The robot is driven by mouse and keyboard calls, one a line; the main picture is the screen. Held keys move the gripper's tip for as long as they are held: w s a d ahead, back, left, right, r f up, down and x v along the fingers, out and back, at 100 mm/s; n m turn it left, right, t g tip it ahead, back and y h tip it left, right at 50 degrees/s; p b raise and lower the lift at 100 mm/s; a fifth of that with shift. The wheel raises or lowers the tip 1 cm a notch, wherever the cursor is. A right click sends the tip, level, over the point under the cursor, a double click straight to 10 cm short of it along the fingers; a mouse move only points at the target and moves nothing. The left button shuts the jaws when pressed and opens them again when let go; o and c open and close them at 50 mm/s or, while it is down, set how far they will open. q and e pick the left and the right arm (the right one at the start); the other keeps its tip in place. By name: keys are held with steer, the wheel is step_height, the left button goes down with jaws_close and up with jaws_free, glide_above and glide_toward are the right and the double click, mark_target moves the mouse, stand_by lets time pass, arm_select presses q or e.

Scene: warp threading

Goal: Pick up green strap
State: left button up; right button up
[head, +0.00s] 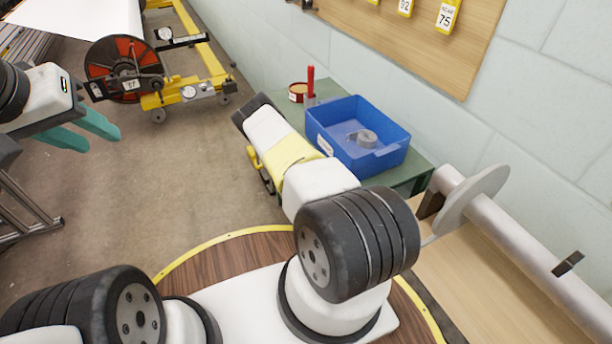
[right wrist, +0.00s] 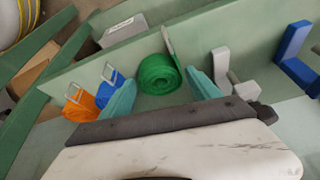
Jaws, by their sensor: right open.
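The green strap (right wrist: 160,74) is a rolled coil on a pale green surface in the right wrist view. My right gripper (right wrist: 162,80) is open, with one teal finger on each side of the coil. Small gaps seem to show between the fingers and the strap, and I cannot tell whether either touches. The strap cannot be made out in the head view, where my right arm covers the middle. My left gripper (head: 84,131) is at the left of the head view, its two teal fingers apart and empty, above the floor.
An orange strap (right wrist: 78,106) and a blue strap (right wrist: 106,92) with metal buckles lie left of the coil. A grey bracket (right wrist: 222,62) stands close on the right.

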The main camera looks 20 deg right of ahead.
steer(key=shift+d+f, duration=0.2)
steer(key=shift+f, duration=0.3)
steer(key=c, duration=1.2)
steer(key=shift+r, duration=0.15)
